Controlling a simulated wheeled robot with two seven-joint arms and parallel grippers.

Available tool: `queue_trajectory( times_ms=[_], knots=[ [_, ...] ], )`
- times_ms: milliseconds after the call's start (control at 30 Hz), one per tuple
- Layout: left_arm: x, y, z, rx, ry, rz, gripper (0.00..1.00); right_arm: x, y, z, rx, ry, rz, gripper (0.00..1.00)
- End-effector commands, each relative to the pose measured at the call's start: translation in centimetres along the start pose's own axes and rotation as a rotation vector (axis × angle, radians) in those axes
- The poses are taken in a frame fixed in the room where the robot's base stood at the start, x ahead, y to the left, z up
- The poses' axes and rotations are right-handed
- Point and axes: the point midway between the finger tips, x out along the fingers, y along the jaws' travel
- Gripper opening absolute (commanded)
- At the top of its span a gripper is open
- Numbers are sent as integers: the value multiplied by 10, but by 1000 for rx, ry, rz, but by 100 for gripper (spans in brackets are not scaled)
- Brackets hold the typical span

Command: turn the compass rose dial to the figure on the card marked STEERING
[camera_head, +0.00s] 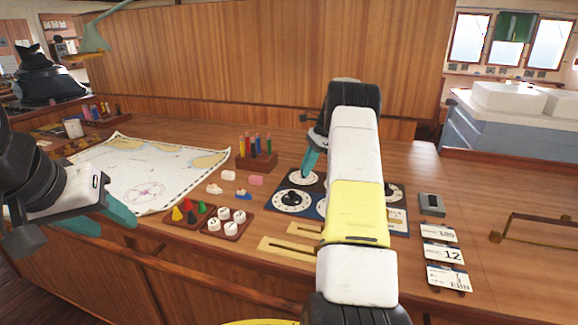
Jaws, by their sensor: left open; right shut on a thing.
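A dark panel (277,196) on the wooden desk carries several dials with white rings. The lower left dial (292,201) has a black knob; the upper left dial (297,178) is partly covered by my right gripper (312,162). That gripper is shut, its teal fingers down at the upper left dial's knob, which they hide. Which dial bears the compass rose is too small to tell. Three cards lie at the right: an upper card (439,233) with a figure like 129, a middle card (444,254) with 12, a lower card (449,279) with EBB. Their headings are unreadable. My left gripper (108,195) is open and empty at the left.
My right arm hides the panel's middle. A chart (145,173), pen rack (257,162), tray of coloured pegs (190,212) and tray of white pieces (227,224) are left of the panel. Brass slides (288,248) lie before it. A brass rail (540,222) is at right.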

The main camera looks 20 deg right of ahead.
Motion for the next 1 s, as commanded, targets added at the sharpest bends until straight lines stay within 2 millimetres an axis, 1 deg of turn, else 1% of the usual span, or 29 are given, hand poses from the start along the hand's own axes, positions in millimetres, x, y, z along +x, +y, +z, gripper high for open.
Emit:
queue_trajectory(
  times_ms=[567, 600, 700, 1000],
  knots=[
    [0, 0, 0, 0, 0, 0, 46, -1, 0, -1, -31, 3, 11, 0],
    [0, 0, 0, 0, 0, 0, 46, -1, 0, -1, -31, 3, 11, 25],
    [0, 0, 0, 0, 0, 0, 46, -1, 0, -1, -30, 3, 11, 43],
    [0, 0, 0, 0, 0, 0, 46, -1, 0, 0, -31, 1, 12, 43]
  ],
)
